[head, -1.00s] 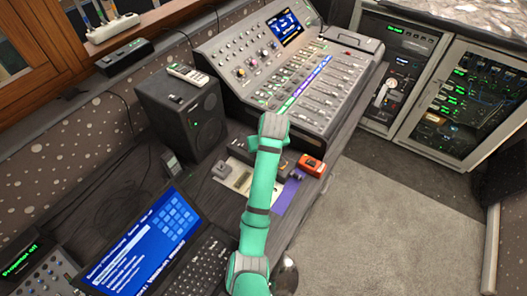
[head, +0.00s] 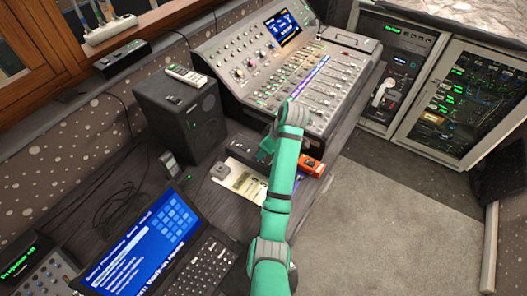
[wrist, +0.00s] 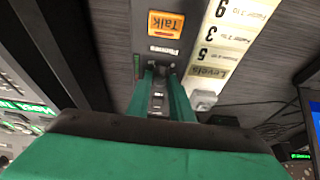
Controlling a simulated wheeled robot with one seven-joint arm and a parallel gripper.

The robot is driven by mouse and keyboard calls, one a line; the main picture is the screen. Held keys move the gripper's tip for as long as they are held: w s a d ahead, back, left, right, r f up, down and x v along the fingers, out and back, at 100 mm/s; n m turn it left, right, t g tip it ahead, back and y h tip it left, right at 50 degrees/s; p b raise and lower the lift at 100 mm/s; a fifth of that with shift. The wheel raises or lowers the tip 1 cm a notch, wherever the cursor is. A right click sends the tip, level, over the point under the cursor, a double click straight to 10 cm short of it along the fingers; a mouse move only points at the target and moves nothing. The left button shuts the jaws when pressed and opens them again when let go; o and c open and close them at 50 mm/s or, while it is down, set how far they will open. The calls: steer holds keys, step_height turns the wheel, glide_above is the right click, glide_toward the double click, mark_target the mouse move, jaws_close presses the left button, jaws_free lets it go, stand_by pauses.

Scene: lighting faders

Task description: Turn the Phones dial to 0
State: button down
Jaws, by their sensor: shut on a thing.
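The Phones dial (wrist: 160,69) is a small dark knob below the "Phones" label on a dark box (wrist: 143,15) with an orange Talk button (wrist: 165,24). My gripper (wrist: 161,72) is shut on the dial, with one green finger on each side. The fingers hide much of it, and I cannot read where it points. In the head view my gripper (head: 265,150) is low over the desk in front of the mixing console, and the dial is hidden. A pale Levels card (wrist: 224,42) with numbers lies beside the box.
The mixing console (head: 235,75) stands behind, a black speaker (head: 190,125) to the left. An orange device (head: 311,165) is right of my gripper, a small grey box (head: 222,171) to its left. A laptop (head: 145,250) is at the front left.

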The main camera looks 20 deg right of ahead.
steer(key=shift+a, duration=0.15)
stand_by(0.3)
steer(key=c, duration=1.6)
jaws_free()
steer(key=shift+w, duration=0.1)
steer(key=shift+d, duration=0.25)
